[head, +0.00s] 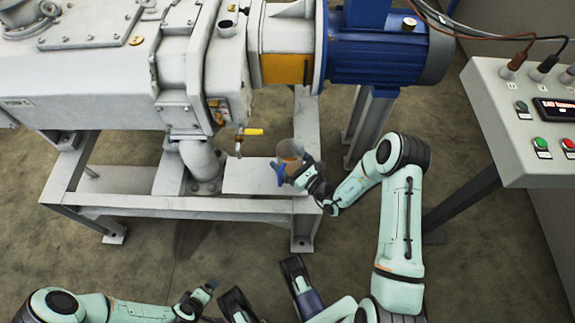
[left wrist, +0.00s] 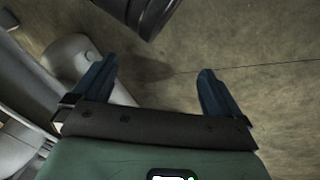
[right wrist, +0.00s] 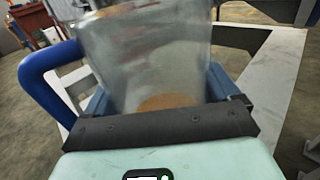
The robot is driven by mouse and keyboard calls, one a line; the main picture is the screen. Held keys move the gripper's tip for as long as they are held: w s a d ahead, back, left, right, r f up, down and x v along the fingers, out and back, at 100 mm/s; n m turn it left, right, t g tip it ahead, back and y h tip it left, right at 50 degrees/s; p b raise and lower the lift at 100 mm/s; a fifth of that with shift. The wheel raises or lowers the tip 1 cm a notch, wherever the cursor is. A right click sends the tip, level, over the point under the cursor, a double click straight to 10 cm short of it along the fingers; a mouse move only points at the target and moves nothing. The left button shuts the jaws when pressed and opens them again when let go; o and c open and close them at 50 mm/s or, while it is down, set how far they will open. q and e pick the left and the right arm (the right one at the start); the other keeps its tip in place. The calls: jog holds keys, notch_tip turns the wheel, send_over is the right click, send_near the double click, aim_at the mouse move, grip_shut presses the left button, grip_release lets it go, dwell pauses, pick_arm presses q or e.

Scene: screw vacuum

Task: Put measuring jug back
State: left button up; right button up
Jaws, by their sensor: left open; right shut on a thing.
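The measuring jug (head: 290,152) is a clear vessel with a blue handle and some brown liquid in it. My right gripper (head: 296,170) is shut on it and holds it by the light shelf plate of the pump frame. In the right wrist view the jug (right wrist: 150,60) fills the space between the fingers, with its blue handle at the left. Whether its base touches the plate, I cannot tell. My left gripper (left wrist: 155,85) is open and empty over the floor; in the head view it is low at the left (head: 210,288).
The grey vacuum pump (head: 90,80) stands on a steel frame (head: 190,205). A yellow-handled drain valve (head: 252,132) hangs left of the jug. A blue motor (head: 375,55) is above right. A control panel (head: 530,110) stands at the right. The light plate (head: 245,178) has bare room.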

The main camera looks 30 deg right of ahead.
pick_arm(q)
jog(key=shift+s+a+f+g+b, duration=0.15)
jog(key=shift+s+f+b, duration=0.1)
jog(key=shift+s+f, duration=0.25)
jog(key=shift+s+a+f+g+b, duration=0.15)
jog(key=shift+s+f+b, duration=0.15)
jog(key=shift+f, duration=0.3)
pick_arm(e)
jog(key=shift+f, duration=1.8)
pick_arm(q)
jog(key=shift+s, duration=0.1)
pick_arm(e)
jog(key=shift+f, duration=0.1)
jog(key=shift+f, duration=0.1)
jog(key=o, duration=1.2)
jog(key=shift+s+r, duration=0.2)
jog(key=shift+s, duration=0.1)
jog(key=p+v, duration=0.1)
jog(key=v, duration=0.4)
jog(key=shift+d+p, duration=0.15)
jog(key=shift+p, duration=0.15)
pick_arm(q)
jog(key=r, duration=0.1)
jog(key=d+r, duration=0.1)
jog(key=r+p, duration=0.1)
jog(key=shift+d+r, duration=0.3)
jog(key=shift+r, duration=0.05)
pick_arm(e)
jog(key=v, duration=0.6)
jog(key=shift+s, duration=0.2)
